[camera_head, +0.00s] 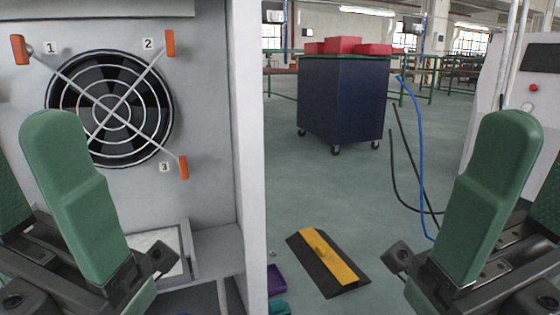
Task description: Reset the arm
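My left gripper (28,150) is raised at the left edge, in front of the grey generator panel (205,150). Its green fingers stand apart with nothing seen between them; the farther finger is cut off by the picture edge. My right gripper (535,150) is raised at the right edge in a near mirror pose. Its green fingers are also apart, with no object seen between them. Both grippers point upward, and neither visibly holds a thing.
The panel has a round fan (110,108) and orange handles numbered 1 (19,50), 2 (170,43) and 3 (183,167). A yellow-black ramp (328,262) lies on the floor. A dark cart (342,98) carries red boxes (343,45). Cables (420,150) hang at right.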

